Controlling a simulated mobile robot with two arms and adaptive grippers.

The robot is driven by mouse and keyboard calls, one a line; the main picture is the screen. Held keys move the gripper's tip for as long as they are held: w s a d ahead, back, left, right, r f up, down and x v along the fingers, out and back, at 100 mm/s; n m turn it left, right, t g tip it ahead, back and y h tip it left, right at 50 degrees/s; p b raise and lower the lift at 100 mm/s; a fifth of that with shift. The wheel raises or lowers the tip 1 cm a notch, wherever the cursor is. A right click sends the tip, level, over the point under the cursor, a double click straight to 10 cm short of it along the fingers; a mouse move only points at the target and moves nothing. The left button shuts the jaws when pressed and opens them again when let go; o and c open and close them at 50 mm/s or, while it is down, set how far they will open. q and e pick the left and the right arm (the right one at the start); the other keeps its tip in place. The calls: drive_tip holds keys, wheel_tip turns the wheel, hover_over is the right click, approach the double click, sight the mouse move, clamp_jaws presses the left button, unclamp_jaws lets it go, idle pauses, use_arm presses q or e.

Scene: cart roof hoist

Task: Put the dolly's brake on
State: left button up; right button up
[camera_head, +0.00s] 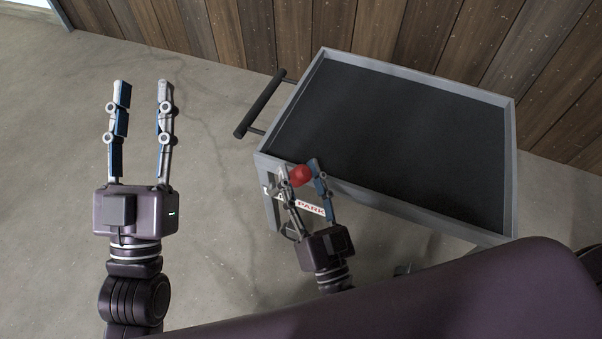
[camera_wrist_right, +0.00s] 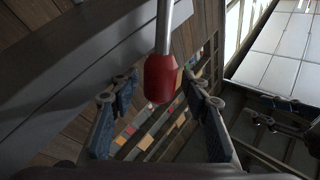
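The dolly (camera_head: 508,150) is a grey cart with a dark top, standing against the wooden wall. Its brake lever has a red knob (camera_head: 300,175) at the near left corner, by a sign reading "PARK" (camera_head: 311,208). My right gripper (camera_head: 297,168) is open, with its fingers on either side of the red knob. In the right wrist view the knob (camera_wrist_right: 160,78) hangs on a metal rod between the open fingers, with gaps on both sides. My left gripper (camera_head: 143,86) is open and empty over the floor, left of the dolly.
The plank wall (camera_head: 400,30) runs behind the dolly. The concrete floor (camera_head: 50,180) at the left is clear. The dolly's top is empty.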

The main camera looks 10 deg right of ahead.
drive_tip(key=v, duration=1.2)
